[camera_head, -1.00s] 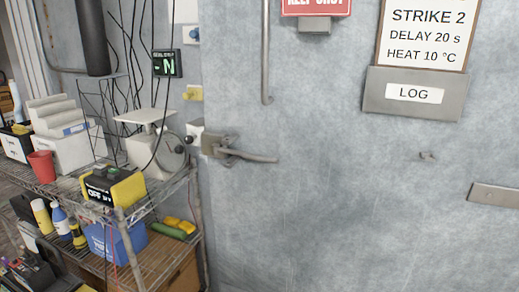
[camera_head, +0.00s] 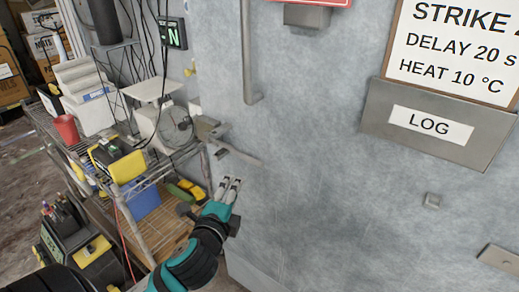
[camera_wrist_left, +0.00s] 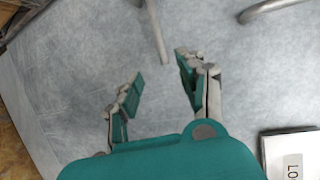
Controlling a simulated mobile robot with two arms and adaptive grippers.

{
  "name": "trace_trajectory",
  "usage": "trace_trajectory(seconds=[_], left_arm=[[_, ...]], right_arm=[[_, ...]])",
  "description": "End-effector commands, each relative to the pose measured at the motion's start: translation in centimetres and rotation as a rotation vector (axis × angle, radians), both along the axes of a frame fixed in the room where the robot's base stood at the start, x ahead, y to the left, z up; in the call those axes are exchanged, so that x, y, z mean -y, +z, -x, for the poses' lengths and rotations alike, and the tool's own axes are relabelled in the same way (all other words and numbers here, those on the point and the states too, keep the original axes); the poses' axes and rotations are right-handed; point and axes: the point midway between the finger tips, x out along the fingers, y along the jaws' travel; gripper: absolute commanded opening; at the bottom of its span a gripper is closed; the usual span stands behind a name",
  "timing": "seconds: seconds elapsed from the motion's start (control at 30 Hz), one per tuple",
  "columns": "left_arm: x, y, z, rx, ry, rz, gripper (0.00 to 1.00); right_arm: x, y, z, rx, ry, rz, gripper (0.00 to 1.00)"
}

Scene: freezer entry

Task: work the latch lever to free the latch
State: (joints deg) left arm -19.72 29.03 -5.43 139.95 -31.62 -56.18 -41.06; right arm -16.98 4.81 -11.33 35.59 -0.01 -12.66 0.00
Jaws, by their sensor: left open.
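The latch lever (camera_head: 240,156) is a grey metal bar that sticks out to the right from its mount on the pale grey freezer door. In the left wrist view the lever (camera_wrist_left: 155,28) comes down from the top edge, its free end just beyond the gap between my fingers. My left gripper (camera_head: 231,182) is just below the lever in the head view. It is open and empty, with its two fingers (camera_wrist_left: 159,69) spread apart in the wrist view. I see no contact with the lever. My right gripper is not in view.
A wire shelf rack (camera_head: 150,187) with a scale, a red cup (camera_head: 66,129) and boxes stands left of the door. A vertical door handle (camera_head: 250,70) is above the lever. A LOG box (camera_head: 437,122) is on the door at right.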

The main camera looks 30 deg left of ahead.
Motion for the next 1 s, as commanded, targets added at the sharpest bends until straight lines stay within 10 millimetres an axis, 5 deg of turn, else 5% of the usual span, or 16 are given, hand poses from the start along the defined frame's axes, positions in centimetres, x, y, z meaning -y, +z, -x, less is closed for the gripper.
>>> trace_trajectory(seconds=[0.3,0.7,1.0], left_arm=[[-1.6,-0.5,-4.7,0.002,0.002,-0.002,0.40],[-4.3,-2.2,-12.6,0.002,0.001,0.001,0.40],[-5.3,-3.1,-15.8,0.001,0.000,0.003,0.40]], right_arm=[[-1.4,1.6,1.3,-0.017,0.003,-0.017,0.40],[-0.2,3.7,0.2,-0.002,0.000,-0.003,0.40],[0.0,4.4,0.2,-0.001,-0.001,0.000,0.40]])
